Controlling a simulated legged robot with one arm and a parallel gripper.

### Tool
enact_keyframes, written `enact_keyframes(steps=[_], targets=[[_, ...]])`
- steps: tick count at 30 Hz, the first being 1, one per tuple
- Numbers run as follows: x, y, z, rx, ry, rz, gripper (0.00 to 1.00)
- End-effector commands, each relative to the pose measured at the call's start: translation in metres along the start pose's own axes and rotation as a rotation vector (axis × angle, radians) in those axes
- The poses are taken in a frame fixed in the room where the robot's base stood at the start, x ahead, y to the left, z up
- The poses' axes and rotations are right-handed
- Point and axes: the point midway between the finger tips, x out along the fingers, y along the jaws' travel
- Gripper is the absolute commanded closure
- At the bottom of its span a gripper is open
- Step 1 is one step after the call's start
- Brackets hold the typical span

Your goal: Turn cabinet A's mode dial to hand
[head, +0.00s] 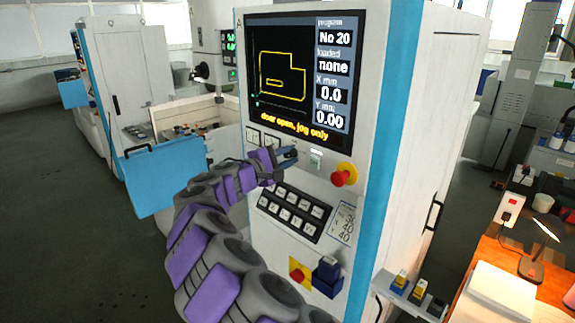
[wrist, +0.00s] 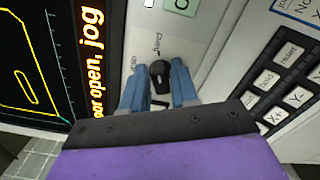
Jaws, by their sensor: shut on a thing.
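Cabinet A (head: 372,70) is the white cabinet with a blue edge, marked A at its top left. My gripper (head: 286,157) is at its front panel, just below the screen. In the wrist view, the black mode dial (wrist: 160,72) sits between my two blue fingers, which are shut on it. A small label reading "hand" is beside the dial, with another tiny label to its left. The dial's exact pointing is hard to tell. In the head view my gripper hides the dial.
The screen (head: 300,80) reads "door open, jog only". A red stop button (head: 343,175) is right of my gripper, and a black keypad (head: 293,212) is below. A blue door (head: 150,180) stands out at left. An orange desk (head: 505,262) with a lamp is at right.

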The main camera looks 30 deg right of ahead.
Motion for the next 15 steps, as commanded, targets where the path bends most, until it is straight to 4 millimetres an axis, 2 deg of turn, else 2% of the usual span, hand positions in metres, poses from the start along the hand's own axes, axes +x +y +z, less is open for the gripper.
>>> enact_keyframes(steps=[15], targets=[[0.0019,-0.0047,-0.0012,0.090,0.000,-0.009,1.00]])
